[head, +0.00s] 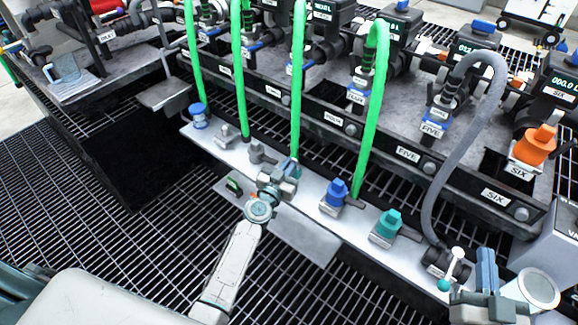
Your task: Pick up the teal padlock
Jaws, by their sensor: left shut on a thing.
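A teal padlock-like piece (387,226) with a grey part sits on the pale ledge (305,228), right of a similar blue piece (337,191). My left gripper (285,174) is over the ledge, left of the blue piece, by the foot of a green hose (297,100). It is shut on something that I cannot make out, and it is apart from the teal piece. My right gripper (486,272) is at the bottom right, beyond the teal piece; its jaw opening does not show clearly.
Several green hoses and a grey hose (430,190) arch down to the ledge. Valves with numbered tags stand behind, with an orange piece (535,145) at SIX. A small handle with a teal ball (444,285) is beside my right gripper. Dark grating (90,200) lies in front.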

